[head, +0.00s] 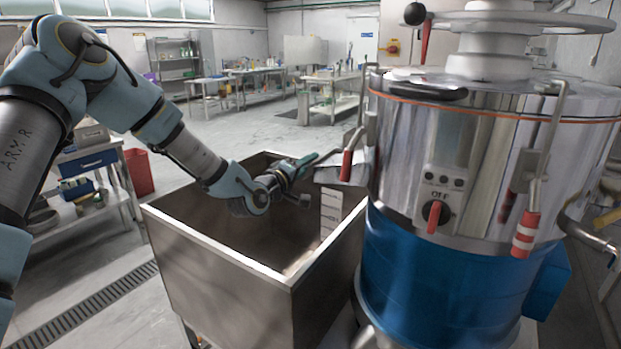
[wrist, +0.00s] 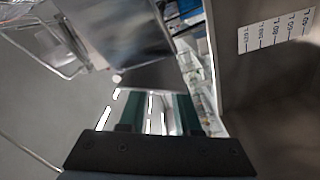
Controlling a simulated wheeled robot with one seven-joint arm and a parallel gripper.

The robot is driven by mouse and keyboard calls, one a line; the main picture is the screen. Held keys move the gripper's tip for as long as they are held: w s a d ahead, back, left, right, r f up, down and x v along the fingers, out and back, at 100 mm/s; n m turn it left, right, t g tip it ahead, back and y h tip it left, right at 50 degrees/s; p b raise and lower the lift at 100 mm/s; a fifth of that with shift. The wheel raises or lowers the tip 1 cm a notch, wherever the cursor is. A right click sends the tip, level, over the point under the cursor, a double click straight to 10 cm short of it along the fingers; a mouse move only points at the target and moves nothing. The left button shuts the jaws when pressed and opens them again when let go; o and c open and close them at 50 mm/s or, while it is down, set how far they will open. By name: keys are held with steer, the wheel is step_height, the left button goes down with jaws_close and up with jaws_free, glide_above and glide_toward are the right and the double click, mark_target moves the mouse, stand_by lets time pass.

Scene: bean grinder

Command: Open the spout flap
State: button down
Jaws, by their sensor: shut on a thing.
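The bean grinder (head: 440,150) is a steel drum over a blue base at the right of the head view. Its steel spout (head: 342,175) juts left over the bin. My gripper (head: 305,163) is at the spout's outer end. In the wrist view the green fingers of my gripper (wrist: 157,98) reach a grey metal plate, which I take for the spout flap (wrist: 150,76). They are shut on it at its edge. The spout's shiny body (wrist: 115,35) shows above. The exact contact is hard to make out, and the flap is mostly hidden in the head view.
An open steel bin (head: 235,265) stands below my gripper, with a measuring scale (head: 331,210) on its inner wall. A red-handled lever (head: 348,155) hangs beside the spout. A shelf table (head: 85,190) and a red bucket (head: 137,172) stand at left. Open floor lies behind.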

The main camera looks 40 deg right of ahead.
steer(key=m+b, duration=0.3)
steer(key=r+m+b, duration=0.1)
steer(key=b, duration=0.1)
steer(key=shift+w+m, duration=0.25)
steer(key=shift+m, duration=0.15)
steer(key=r+m+b, duration=0.1)
steer(key=m+b, duration=0.1)
steer(key=r+m+b, duration=0.1)
steer(key=m+b, duration=0.1)
steer(key=b, duration=0.1)
steer(key=shift+s, duration=0.1)
steer(key=m+b, duration=0.1)
steer(key=b, duration=0.1)
steer(key=r+m+b, duration=0.1)
steer(key=m+b, duration=0.1)
steer(key=s+m+b, duration=0.1)
steer(key=m+b, duration=0.1)
steer(key=shift+r, duration=0.2)
steer(key=m+b, duration=0.1)
steer(key=r+m+b, duration=0.1)
steer(key=m+b, duration=0.1)
steer(key=s+m+b, duration=0.1)
steer(key=shift+d+r+b, duration=0.2)
steer(key=shift+d+b, duration=0.05)
steer(key=shift+b, duration=0.15)
steer(key=shift+s+m, duration=0.1)
steer(key=shift+m, duration=0.3)
steer(key=c, duration=0.6)
jaws_free()
steer(key=shift+c, duration=0.2)
